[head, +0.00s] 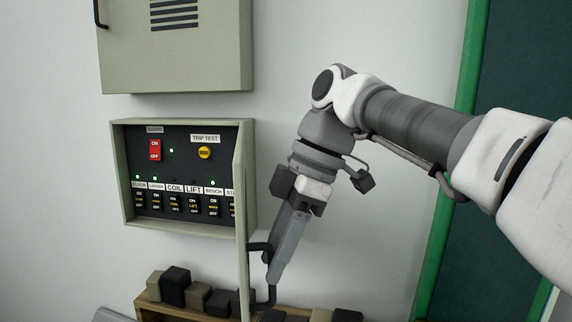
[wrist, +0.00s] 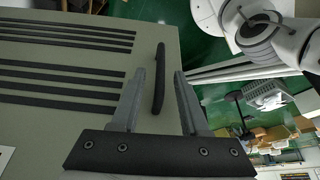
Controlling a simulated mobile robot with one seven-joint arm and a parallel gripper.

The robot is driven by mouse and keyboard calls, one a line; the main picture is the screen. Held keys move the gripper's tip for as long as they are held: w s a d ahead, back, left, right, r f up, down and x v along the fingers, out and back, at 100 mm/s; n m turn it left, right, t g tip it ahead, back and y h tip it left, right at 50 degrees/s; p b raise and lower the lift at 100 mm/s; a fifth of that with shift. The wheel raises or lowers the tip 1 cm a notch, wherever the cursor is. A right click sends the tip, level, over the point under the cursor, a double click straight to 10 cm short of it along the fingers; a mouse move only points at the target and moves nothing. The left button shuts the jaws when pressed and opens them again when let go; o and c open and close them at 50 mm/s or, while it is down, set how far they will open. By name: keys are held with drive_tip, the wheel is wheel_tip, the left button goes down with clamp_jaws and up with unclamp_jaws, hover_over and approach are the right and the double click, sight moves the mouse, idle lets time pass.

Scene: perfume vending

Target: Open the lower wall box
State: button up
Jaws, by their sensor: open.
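The lower wall box (head: 117,170) is a grey-beige cabinet on the white wall. Its door (head: 241,215) is hinged on the right and stands swung out, seen nearly edge-on. Inside show a red ON/OFF switch (head: 155,150), a yellow test button (head: 205,152) and a row of small breakers. The door's black handle (head: 271,294) sticks out to the right. My gripper (head: 270,277) points down at this handle, with its fingers open. In the wrist view the handle (wrist: 159,80) lies between the two spread fingers (wrist: 160,75), beside the slotted door face (wrist: 60,92). Contact cannot be told.
An upper wall box (head: 175,60) with vent slots and a black handle hangs above, shut. Below, a wooden shelf (head: 145,305) holds several dark and beige blocks close to the door's lower edge. A green frame (head: 457,150) stands at the right.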

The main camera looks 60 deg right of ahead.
drive_tip(key=p+v, duration=0.5)
drive_tip(key=v, duration=1)
drive_tip(key=shift+r, duration=0.35)
